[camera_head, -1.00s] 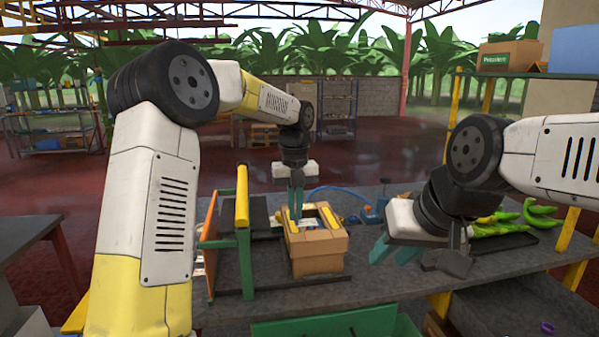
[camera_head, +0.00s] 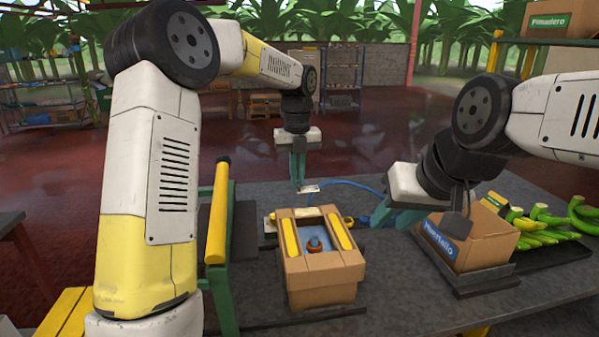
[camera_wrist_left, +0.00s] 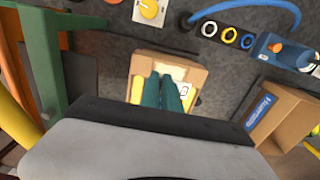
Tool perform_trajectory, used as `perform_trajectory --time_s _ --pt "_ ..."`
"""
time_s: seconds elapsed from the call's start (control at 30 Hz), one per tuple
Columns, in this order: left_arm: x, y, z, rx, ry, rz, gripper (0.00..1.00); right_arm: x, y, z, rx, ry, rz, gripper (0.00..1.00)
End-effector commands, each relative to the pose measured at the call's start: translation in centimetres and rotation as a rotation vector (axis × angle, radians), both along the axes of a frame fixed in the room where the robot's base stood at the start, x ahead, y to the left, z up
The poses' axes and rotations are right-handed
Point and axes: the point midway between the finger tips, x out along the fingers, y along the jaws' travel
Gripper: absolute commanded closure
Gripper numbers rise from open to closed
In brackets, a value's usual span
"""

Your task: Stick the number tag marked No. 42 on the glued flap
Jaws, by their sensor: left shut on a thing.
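An open cardboard box (camera_head: 322,282) stands on the table with yellow strips (camera_head: 291,238) along its top sides. Its inside shows blue with a small orange-brown piece. I cannot tell from the picture which flap carries glue. My left gripper (camera_head: 302,187) is shut on a small white number tag (camera_head: 311,189), above and behind the box in the head view. In the left wrist view the tag (camera_wrist_left: 186,91) shows beside the teal fingers, over the box (camera_wrist_left: 196,76); its number is too small to read. My right gripper (camera_head: 399,217) looks open and empty, right of the box.
A cardboard box with a blue label (camera_head: 468,240) stands right, beside green and yellow bananas (camera_head: 545,228) on a dark tray. A green frame with a yellow bar (camera_head: 218,212) stands left. A blue hose and several rings (camera_wrist_left: 228,36) lie behind the open box.

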Motion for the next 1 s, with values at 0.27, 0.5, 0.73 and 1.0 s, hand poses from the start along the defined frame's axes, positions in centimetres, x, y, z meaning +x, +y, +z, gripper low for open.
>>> perform_trajectory --time_s 0.27,0.5,0.73,1.0 --pt "0.0 0.0 -1.9 0.001 0.001 0.000 1.00 0.0 0.0 0.0 0.000 0.000 0.000 0.68" --pt "0.0 0.0 -4.3 0.002 0.002 0.000 1.00 0.0 0.0 0.0 0.000 0.000 0.000 0.68" --pt "0.0 0.0 -5.7 0.001 0.001 0.000 1.00 0.0 0.0 0.0 0.000 0.000 0.000 0.68" --pt "0.0 0.0 -6.2 0.000 0.001 0.000 1.00 0.0 0.0 0.0 0.000 0.000 0.000 0.68"
